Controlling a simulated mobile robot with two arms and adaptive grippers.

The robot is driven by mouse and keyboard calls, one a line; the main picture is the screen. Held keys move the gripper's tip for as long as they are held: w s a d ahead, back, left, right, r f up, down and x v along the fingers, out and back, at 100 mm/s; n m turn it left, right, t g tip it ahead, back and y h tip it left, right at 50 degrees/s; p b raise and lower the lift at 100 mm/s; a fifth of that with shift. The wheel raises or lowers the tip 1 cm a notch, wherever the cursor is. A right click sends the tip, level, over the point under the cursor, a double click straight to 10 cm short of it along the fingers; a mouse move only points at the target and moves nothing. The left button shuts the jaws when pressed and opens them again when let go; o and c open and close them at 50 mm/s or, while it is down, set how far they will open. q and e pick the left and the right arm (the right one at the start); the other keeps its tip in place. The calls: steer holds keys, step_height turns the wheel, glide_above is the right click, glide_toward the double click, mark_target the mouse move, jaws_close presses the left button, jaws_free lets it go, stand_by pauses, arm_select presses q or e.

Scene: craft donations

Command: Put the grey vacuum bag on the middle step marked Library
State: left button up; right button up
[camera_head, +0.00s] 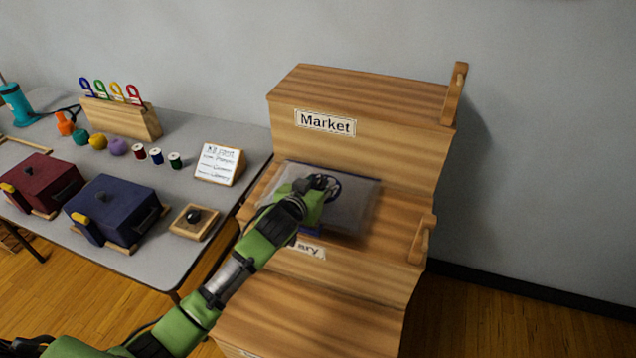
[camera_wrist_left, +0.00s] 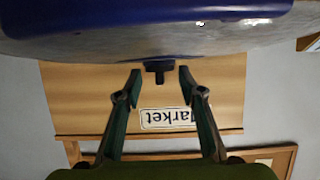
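The grey vacuum bag (camera_head: 352,206) lies on the middle step (camera_head: 395,225), below the "Market" step. The label (camera_head: 308,250) on the middle step's front is partly hidden by my left arm; only "ary" shows. My left gripper (camera_head: 322,188) is over the bag and covers part of it. In the left wrist view the bag's grey body (camera_wrist_left: 150,42) and blue band fill the top. A dark tab (camera_wrist_left: 158,70) sticks out from the bag. The fingers of my left gripper (camera_wrist_left: 159,78) stand apart on both sides of the tab, with small gaps. My right gripper is out of view.
The top step (camera_head: 365,90) is bare, with an upright wooden end piece at right. The lower step (camera_head: 310,310) looks clear. A grey table (camera_head: 90,205) at left holds red and blue boxes, a card, a small tray and spools.

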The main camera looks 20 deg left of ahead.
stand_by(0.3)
arm_select(q)
steer(key=v, duration=1.2)
steer(key=shift+a+r, duration=0.1)
